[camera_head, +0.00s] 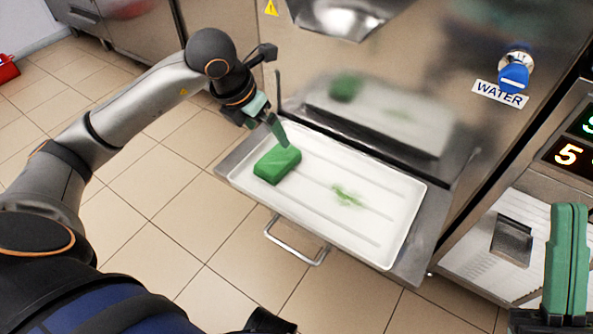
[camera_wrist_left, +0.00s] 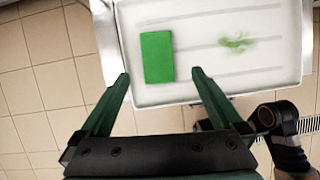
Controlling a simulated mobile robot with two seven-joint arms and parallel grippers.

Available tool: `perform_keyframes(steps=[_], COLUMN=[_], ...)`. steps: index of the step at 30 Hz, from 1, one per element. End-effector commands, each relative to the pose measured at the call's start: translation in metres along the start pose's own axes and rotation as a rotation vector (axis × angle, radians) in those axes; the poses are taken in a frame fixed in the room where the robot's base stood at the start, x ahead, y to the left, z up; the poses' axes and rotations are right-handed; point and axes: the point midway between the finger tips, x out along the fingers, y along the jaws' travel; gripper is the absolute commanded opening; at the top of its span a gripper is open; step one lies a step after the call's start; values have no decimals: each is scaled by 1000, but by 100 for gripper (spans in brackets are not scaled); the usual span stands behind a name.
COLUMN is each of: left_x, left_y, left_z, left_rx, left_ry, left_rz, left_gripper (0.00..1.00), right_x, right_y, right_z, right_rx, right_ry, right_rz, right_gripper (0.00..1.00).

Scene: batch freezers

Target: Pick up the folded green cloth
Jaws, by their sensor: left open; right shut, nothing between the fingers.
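The folded green cloth (camera_head: 277,164) is a small flat block lying at the left end of a white tray (camera_head: 385,255). In the left wrist view the cloth (camera_wrist_left: 157,57) lies beyond the fingertips, between their lines. My left gripper (camera_head: 277,133) is above the cloth in the head view; its open, empty fingers also show in the left wrist view (camera_wrist_left: 160,76). I cannot tell whether a finger touches the cloth. My right gripper (camera_head: 567,210) is shut and empty at the lower right, away from the tray.
A green smear (camera_head: 346,195) marks the middle of the tray. The tray sits on a metal shelf with a handle (camera_head: 296,248) in front. A steel machine wall stands behind, with a blue water knob (camera_head: 514,74). A metal lever (camera_head: 512,241) is at right.

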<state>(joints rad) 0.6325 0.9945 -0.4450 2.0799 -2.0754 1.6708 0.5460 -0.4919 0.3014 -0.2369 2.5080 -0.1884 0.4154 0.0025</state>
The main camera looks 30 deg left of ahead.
Motion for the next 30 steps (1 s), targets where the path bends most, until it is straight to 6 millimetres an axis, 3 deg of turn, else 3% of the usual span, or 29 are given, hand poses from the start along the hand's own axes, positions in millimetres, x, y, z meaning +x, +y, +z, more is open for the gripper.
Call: perform_keyframes(steps=[12,20,30], left_x=[64,80,124], left_y=[5,5,6], left_z=[-2,-3,-9], left_rx=[-3,-2,-2], left_ry=[2,2,1], left_rz=[18,17,16], left_gripper=[100,100,100], right_x=[-16,-20,-35], right_y=[-10,-12,-23], right_z=[16,21,37], right_rx=[27,26,8], right_ry=[-1,-6,-18], right_rz=[-5,-8,-20], right_gripper=[0,0,0])
